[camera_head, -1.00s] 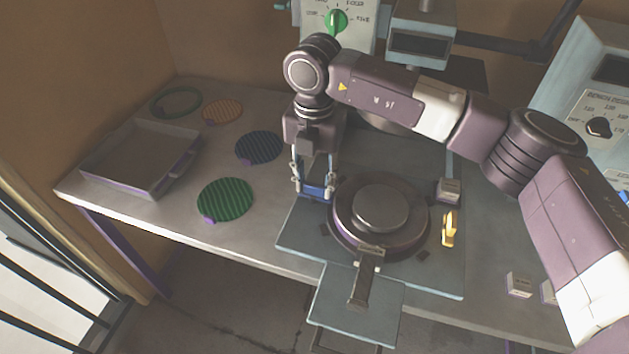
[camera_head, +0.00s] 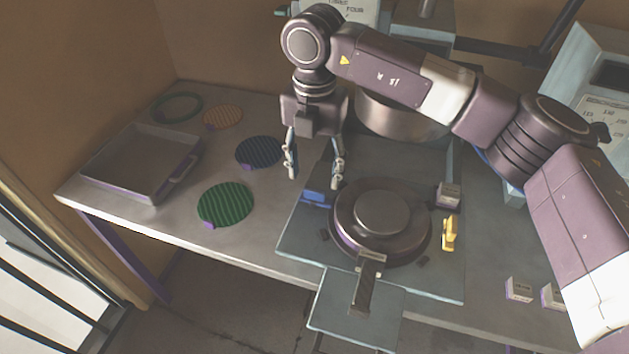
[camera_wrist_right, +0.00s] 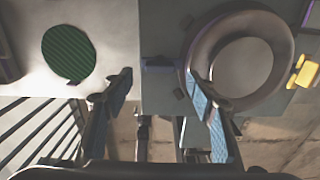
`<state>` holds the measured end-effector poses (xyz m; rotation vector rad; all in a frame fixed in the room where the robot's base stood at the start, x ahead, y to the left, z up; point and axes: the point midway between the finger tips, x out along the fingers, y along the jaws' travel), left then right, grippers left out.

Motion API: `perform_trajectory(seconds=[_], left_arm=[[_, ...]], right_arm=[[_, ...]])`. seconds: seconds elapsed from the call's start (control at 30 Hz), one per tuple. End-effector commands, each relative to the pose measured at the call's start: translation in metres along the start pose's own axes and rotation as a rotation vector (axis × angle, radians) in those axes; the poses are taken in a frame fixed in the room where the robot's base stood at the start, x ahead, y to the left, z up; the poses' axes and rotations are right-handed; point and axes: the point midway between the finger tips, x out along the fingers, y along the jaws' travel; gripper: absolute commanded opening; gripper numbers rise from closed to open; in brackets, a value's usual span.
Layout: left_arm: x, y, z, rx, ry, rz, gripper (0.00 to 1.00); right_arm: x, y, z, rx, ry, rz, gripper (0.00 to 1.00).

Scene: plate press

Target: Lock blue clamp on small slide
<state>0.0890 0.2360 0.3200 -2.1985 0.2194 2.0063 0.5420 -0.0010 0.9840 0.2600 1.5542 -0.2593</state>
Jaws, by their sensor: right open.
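The blue clamp (camera_head: 316,197) lies low at the left edge of the round dark press mould (camera_head: 342,237), on the blue-grey slide plate (camera_head: 296,250). It also shows as a dark blue bar in the right wrist view (camera_wrist_right: 158,61). My right gripper (camera_head: 314,178) is open and empty just above the clamp, fingers pointing down, one on each side of it in the picture. In the right wrist view the open fingers (camera_wrist_right: 160,80) are wide apart. The yellow clamp (camera_head: 450,233) stands upright at the mould's right side. My left gripper is not in view.
Green (camera_head: 226,203), dark blue (camera_head: 259,152) and orange (camera_head: 222,117) ribbed discs lie on the table to the left. A handle (camera_head: 366,290) points forward from the mould. Small white boxes (camera_head: 519,289) stand at right.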

Motion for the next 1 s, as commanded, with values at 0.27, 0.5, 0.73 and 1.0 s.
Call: perform_trajectory(seconds=[0.27,0.5,0.73,1.0], left_arm=[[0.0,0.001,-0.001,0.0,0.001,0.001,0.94],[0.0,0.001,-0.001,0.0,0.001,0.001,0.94],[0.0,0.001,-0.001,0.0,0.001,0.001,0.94],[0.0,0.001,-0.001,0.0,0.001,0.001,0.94]], right_arm=[[-0.029,0.001,0.0,-0.001,0.0,0.001,0.52],[-0.032,0.001,-0.001,-0.001,0.001,0.001,0.52],[-0.031,0.001,-0.001,-0.001,0.0,0.001,0.52],[-0.031,0.001,0.0,-0.001,0.0,0.001,0.52]])
